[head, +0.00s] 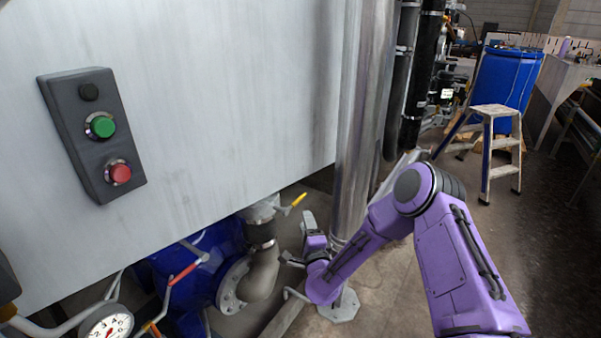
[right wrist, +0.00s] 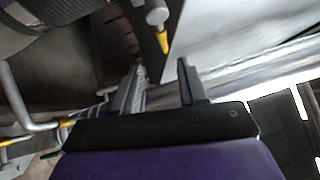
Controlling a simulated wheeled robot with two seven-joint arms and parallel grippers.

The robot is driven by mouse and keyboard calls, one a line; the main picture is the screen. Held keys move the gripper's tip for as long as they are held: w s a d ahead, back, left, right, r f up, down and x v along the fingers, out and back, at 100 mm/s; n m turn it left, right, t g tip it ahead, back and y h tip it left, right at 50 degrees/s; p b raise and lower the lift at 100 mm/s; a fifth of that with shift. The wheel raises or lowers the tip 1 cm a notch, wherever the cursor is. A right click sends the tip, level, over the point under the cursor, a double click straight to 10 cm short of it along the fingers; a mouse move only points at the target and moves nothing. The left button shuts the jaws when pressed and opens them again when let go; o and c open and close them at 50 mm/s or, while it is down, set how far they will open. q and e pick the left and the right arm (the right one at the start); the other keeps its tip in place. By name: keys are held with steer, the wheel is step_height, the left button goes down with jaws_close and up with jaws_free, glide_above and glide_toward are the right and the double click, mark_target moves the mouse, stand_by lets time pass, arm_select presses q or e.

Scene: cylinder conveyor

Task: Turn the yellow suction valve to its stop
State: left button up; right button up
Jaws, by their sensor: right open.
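The yellow valve handle (head: 298,200) sticks out to the right from a pipe fitting below the grey panel. It also shows in the right wrist view (right wrist: 163,42), hanging from a light grey stem. My right gripper (head: 297,240) is below and slightly right of the handle in the head view. In the right wrist view my right gripper (right wrist: 160,75) has its two fingers apart with nothing between them. The yellow handle is beyond the fingertips there, and a gap shows between them. My left gripper is not in view.
The grey panel with a button box (head: 92,135) overhangs the valve. A steel column (head: 362,110) stands close beside my right gripper. A blue pump (head: 195,270), a red handle (head: 184,273) and a gauge (head: 107,322) are at lower left. A step stool (head: 494,115) stands at back right.

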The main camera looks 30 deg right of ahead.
mark_target(300, 196)
steer(key=x, duration=1.1)
steer(key=shift+s+r, duration=0.1)
steer(key=shift+r, duration=0.2)
steer(key=shift+c, duration=0.2)
jaws_close()
